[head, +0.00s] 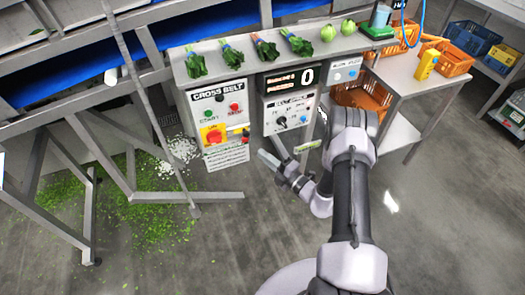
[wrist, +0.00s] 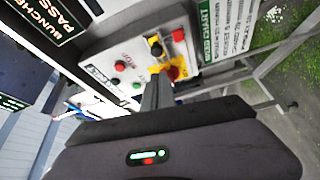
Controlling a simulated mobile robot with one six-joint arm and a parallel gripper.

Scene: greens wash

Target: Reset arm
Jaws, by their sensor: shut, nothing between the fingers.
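My arm reaches out from the bottom right of the head view. My gripper (head: 264,156) is shut and empty, held in front of the control boxes and pointing left. In the wrist view my gripper's fingers (wrist: 160,78) are together, in front of the cross belt box (wrist: 125,68). They overlap the yellow switch plate (wrist: 180,72) in that picture; I cannot tell the gap, and no contact is clear. In the head view the cross belt box (head: 240,112) has green and red buttons and a red switch on a yellow plate (head: 213,134).
The belt speed box (head: 292,112) hangs right of it, below a display (head: 290,79). Bunched greens (head: 233,57) lie on the shelf above. A steel side table (head: 400,75) holds a yellow bottle (head: 427,64). Metal frame legs (head: 95,160) stand left, over scattered green scraps (head: 150,205).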

